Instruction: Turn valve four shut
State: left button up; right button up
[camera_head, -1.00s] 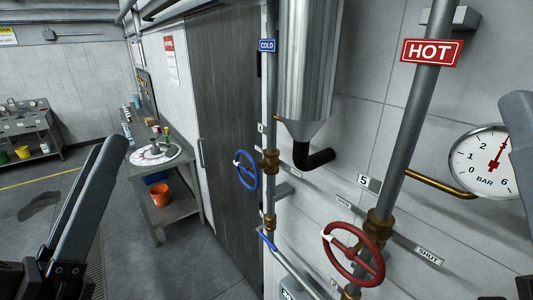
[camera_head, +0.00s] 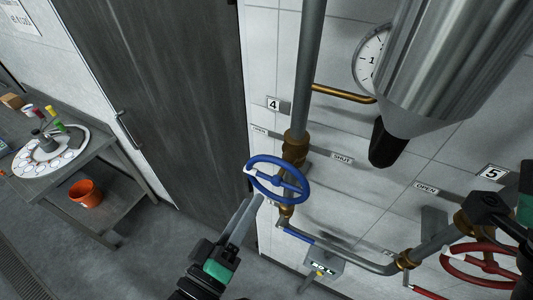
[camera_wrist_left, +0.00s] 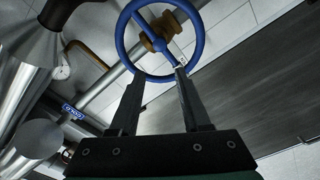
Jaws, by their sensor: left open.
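Valve four is a blue handwheel (camera_head: 277,179) on a vertical grey pipe, below the "4" plate (camera_head: 273,104). Its white rim mark is at the wheel's left, on the side of the small, hardly legible plate left of the pipe; the "SHUT" plate (camera_head: 342,158) is on the right. My left gripper (camera_head: 250,205) is open, its fingers pointing up at the wheel's lower left rim. In the left wrist view the blue wheel (camera_wrist_left: 125,38) is just ahead of the open fingers, the white mark near the right fingertip; contact is unclear. My right gripper is partly visible at the right edge; its jaws are unclear.
A red handwheel (camera_head: 452,262) under the "5" plate is at lower right. A metal cylinder (camera_head: 440,70) hangs above, beside a gauge (camera_head: 371,58). A bench with an orange bucket (camera_head: 86,193) stands left, past a dark door.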

aim_at(281, 172)
pick_arm(q)
jog(key=shift+g, duration=0.3)
jog(key=x, duration=0.3)
jog(key=d+p+x, duration=0.1)
jog(key=x, duration=0.3)
jog(key=f+x, duration=0.1)
jog(key=x, duration=0.3)
jog(key=shift+s+d+p, duration=0.25)
jog(key=shift+d+p, duration=0.15)
jog(key=shift+f, duration=0.1)
grip_shut()
dwell(0.6)
